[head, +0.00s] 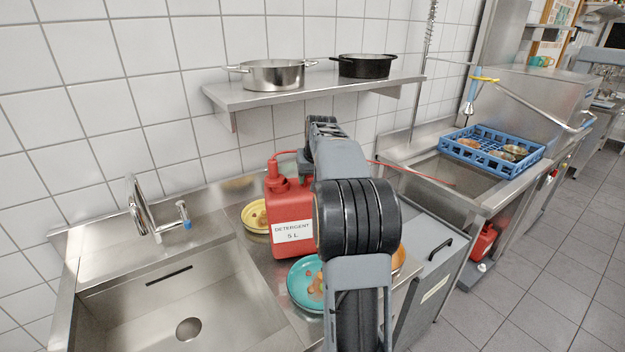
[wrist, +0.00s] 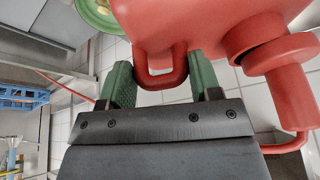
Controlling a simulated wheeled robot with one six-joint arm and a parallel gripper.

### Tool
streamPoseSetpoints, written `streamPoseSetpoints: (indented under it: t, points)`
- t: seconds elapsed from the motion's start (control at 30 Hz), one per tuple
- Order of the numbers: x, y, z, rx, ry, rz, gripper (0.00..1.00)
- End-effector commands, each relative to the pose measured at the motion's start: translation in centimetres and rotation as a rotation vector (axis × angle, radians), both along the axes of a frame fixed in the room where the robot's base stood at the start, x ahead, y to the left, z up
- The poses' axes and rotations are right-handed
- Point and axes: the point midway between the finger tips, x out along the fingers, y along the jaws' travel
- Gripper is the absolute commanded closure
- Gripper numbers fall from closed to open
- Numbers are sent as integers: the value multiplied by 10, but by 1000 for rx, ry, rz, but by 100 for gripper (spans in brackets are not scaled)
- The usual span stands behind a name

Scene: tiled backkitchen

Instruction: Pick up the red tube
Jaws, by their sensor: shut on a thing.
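A thin red tube (head: 411,173) runs from the cap of a red detergent canister (head: 291,215), passes behind my arm and stretches right to the dishwashing sink. In the wrist view the tube (wrist: 64,86) shows at the left, and more of it is by the cap at the right. My gripper (wrist: 160,72) has its green fingers on either side of the canister's looped handle (wrist: 160,80), shut on it, not on the tube. In the head view my arm hides the fingers and part of the canister. I cannot tell whether the canister touches the counter.
A turquoise plate (head: 303,285) with food scraps and a yellow plate (head: 256,217) are by the canister. A sink (head: 190,300) with a tap lies left. A shelf (head: 310,94) with two pots hangs above. A blue crate (head: 491,153) of dishes stands right.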

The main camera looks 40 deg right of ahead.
Motion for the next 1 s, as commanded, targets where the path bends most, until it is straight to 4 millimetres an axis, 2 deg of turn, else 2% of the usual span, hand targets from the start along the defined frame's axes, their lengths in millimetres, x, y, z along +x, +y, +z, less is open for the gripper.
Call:
streamPoseSetpoints:
  t: [0.13, 0.37, 0.4, 0.67, 1.0]
  points:
    - [0, 0, -10, -2, -5, -1, 98]
    - [0, 0, -12, -2, -6, -1, 98]
    - [-1, 0, -14, 0, -2, -1, 41]
    - [-1, 0, -13, -1, -3, -1, 16]
    - [-3, 0, -7, -1, -4, -1, 16]
